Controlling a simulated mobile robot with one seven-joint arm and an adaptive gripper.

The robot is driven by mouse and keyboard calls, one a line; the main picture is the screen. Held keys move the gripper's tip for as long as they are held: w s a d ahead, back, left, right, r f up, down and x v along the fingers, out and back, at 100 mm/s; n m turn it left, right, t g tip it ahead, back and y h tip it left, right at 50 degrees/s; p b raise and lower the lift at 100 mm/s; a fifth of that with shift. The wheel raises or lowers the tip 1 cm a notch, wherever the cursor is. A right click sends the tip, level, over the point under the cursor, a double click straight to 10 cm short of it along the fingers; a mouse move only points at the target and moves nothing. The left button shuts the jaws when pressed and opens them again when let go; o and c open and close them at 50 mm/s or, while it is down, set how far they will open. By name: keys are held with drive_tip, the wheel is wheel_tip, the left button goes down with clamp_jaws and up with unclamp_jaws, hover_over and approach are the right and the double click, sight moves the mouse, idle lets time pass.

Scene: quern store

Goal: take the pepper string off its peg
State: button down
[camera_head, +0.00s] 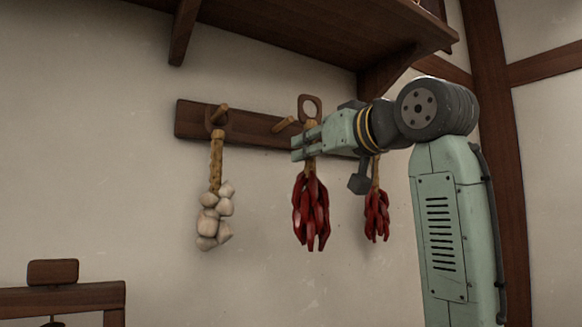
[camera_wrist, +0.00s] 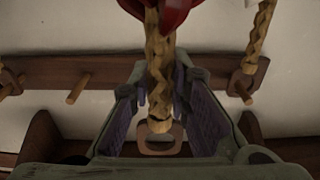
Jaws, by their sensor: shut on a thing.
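My gripper (camera_head: 303,147) is shut on the pepper string (camera_head: 311,212), on its braided cord just below the wooden ring (camera_head: 311,107). Its dark red peppers hang straight down under the jaws. In the upside-down wrist view the cord (camera_wrist: 160,75) runs between the fingers, with the ring (camera_wrist: 160,138) beyond them. The ring encircles no peg. A bare peg (camera_head: 285,124) sticks out of the rail (camera_head: 255,125) left of the string; it also shows in the wrist view (camera_wrist: 78,88).
A garlic string (camera_head: 213,205) hangs on the left peg. A smaller-looking pepper string (camera_head: 377,215) hangs at the right, its top hidden behind my arm. A shelf (camera_head: 330,40) with brackets juts out above. The wall below is clear; a wooden frame (camera_head: 75,297) stands lower left.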

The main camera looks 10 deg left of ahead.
drive_tip(key=r+v, duration=0.1)
drive_tip(key=v, duration=0.7)
drive_tip(key=shift+s+d+b, duration=0.15)
drive_tip(key=shift+d+b, duration=0.05)
drive_tip(key=shift+b, duration=0.1)
drive_tip(key=shift+r, duration=0.2)
drive_tip(key=shift+s+d, duration=0.15)
drive_tip(key=shift+v, duration=2.6)
drive_tip(key=shift+d+r, duration=0.1)
drive_tip(key=v, duration=0.6)
drive_tip(key=shift+p, duration=0.35)
